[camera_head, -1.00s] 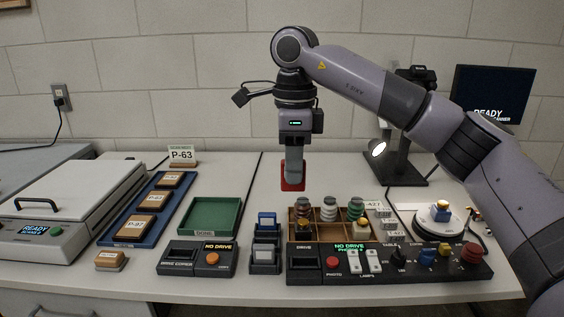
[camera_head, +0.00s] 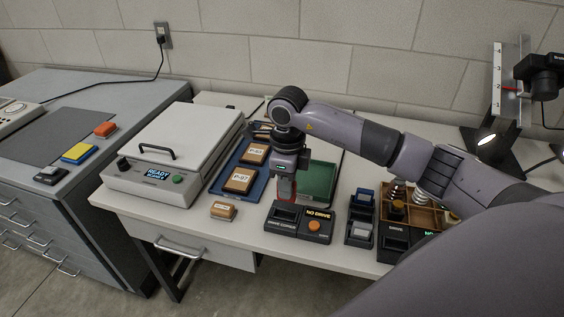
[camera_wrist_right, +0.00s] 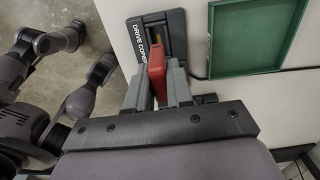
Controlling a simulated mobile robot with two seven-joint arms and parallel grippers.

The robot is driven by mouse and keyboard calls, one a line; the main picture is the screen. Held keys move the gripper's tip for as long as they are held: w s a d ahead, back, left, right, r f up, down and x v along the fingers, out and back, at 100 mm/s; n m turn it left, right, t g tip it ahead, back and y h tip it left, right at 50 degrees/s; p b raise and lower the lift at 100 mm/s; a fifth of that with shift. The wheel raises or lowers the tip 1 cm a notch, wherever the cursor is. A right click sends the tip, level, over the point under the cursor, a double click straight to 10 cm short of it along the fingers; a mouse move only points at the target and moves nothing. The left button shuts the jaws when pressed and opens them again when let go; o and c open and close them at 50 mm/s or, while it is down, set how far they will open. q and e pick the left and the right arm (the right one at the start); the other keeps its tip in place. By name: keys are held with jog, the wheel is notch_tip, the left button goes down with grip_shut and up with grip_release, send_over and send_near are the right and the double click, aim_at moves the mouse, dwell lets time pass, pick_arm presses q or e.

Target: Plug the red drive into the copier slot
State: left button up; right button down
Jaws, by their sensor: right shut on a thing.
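My right gripper (camera_wrist_right: 158,92) is shut on the red drive (camera_wrist_right: 156,66), seen upright between its fingers in the right wrist view. In the head view this gripper (camera_head: 285,190) points down just above the back of the drive copier (camera_head: 281,227), and little of the red drive shows. The copier is a dark box with a slot, an orange button and a lit "NO DRIVE" display. In the right wrist view the copier (camera_wrist_right: 178,22) lies beyond the drive, and the drive covers part of its slot area. Whether the drive touches the slot is unclear. My left gripper is not in view.
A green tray (camera_head: 333,184) stands right behind the copier. A blue tray (camera_head: 238,194) with labelled blocks and a white lidded machine (camera_head: 160,150) are to the left. A small orange block (camera_head: 223,211) lies left of the copier. A drive rack (camera_head: 361,229) stands to its right.

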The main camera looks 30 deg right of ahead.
jog(key=shift+w+a+f, duration=0.1)
jog(key=shift+a+f, duration=0.05)
jog(key=shift+f, duration=0.1)
jog(key=shift+f+b, duration=2.05)
jog(key=shift+f, duration=0.75)
jog(key=shift+f+b, duration=0.55)
jog(key=shift+f, duration=0.05)
jog(key=c, duration=1.3)
grip_release()
jog(key=shift+r+p, duration=1.2)
jog(key=shift+r, duration=0.4)
jog(key=shift+r+p, duration=2.7)
jog(key=shift+r, duration=1.25)
